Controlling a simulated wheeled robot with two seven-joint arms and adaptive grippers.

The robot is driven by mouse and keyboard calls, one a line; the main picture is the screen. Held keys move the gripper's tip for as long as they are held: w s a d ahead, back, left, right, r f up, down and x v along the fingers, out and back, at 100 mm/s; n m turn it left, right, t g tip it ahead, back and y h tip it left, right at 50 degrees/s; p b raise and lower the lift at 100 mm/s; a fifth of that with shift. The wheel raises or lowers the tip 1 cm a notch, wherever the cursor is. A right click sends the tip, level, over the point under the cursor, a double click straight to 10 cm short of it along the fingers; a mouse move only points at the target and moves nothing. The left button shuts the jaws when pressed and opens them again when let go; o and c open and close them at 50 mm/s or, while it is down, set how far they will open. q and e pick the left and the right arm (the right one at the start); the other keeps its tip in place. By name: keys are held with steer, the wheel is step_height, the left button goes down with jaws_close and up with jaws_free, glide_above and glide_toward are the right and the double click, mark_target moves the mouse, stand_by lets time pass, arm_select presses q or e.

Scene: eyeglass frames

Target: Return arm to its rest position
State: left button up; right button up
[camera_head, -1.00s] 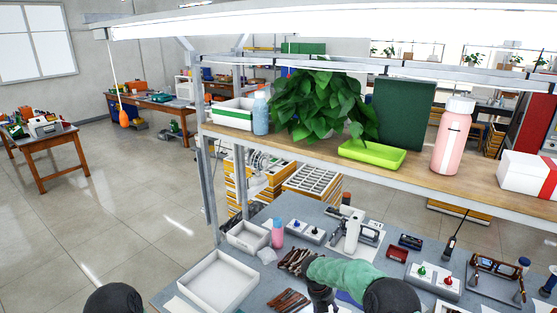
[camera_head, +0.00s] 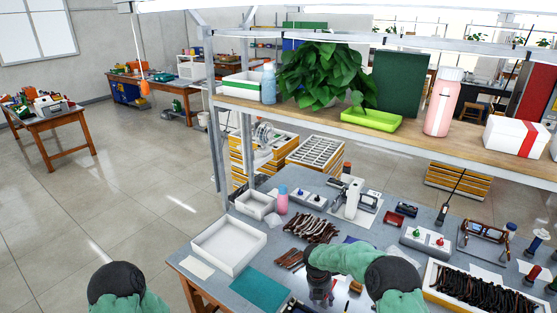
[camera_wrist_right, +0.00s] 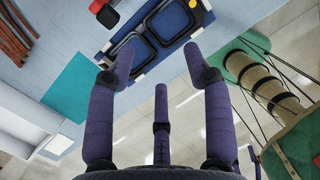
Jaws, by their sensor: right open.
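My right arm (camera_head: 350,262) is green with dark joints and reaches over the front of the workbench (camera_head: 225,285). My right gripper (camera_head: 320,288) points down at the bench's front edge. In the right wrist view the gripper (camera_wrist_right: 158,55) has its purple fingers spread with nothing between them. Beyond the fingers lies a dark blue tray (camera_wrist_right: 160,30) with black-rimmed parts, apart from them. Of my left arm (camera_head: 118,285), only a dark joint and a green part show at the bottom left; its gripper is out of view.
Brown eyeglass frames (camera_head: 311,228) lie piled mid-bench, and a tray (camera_head: 432,292) of dark frames stands at right. A white tray (camera_head: 228,243) and teal mat (camera_head: 259,290) are at left. A shelf (camera_head: 400,143) with a plant (camera_head: 325,75) crosses above the bench.

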steer(key=s+a+f+m+g+y+b, duration=0.1)
steer(key=s+a+f+m+y+b, duration=0.25)
steer(key=s+f+m, duration=0.45)
steer(key=s+a+f+m+y+b, duration=0.25)
steer(key=s+f+m+b, duration=0.3)
steer(key=s+f, duration=0.5)
steer(key=s+f+m+b, duration=0.3)
steer(key=s+m, duration=0.4)
steer(key=m, duration=0.1)
steer(key=s+f+m+t+b, duration=0.1)
steer(key=s+f+m+b, duration=0.1)
steer(key=s+m, duration=0.6)
steer(key=shift+f+b, duration=0.4)
steer(key=shift+f, duration=0.35)
steer(key=shift+s+d+m, duration=0.1)
steer(key=shift+m, duration=0.15)
